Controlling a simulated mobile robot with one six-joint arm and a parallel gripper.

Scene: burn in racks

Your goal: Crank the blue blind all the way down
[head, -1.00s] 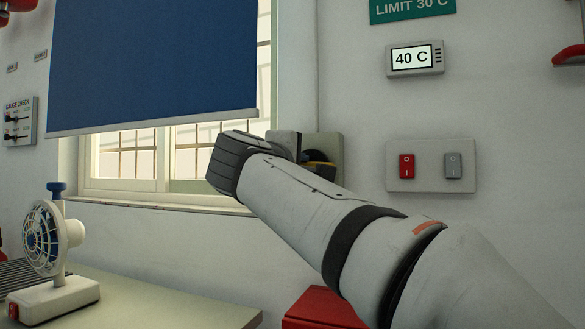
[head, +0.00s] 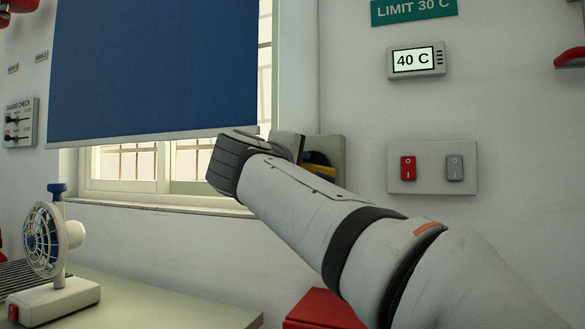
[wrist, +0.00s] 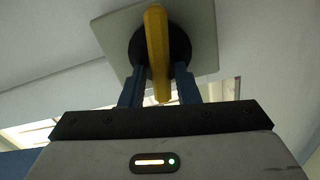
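The blue blind (head: 155,70) hangs over the upper part of the window in the head view, its pale bottom bar above the lower panes. The yellow crank handle (wrist: 155,45) sits on a dark round hub (wrist: 180,48) on a square wall plate (wrist: 205,28) in the wrist view. My gripper (wrist: 160,75) has one finger on each side of the handle and appears shut on it, though the contact is partly hidden. In the head view my wrist covers most of the crank, and only a bit of yellow (head: 318,158) shows.
A white fan (head: 50,245) stands on the table (head: 170,306) at lower left. A panel with red and grey switches (head: 432,168) and a display reading 40 C (head: 416,61) are on the right wall. A red object (head: 322,308) is below my arm.

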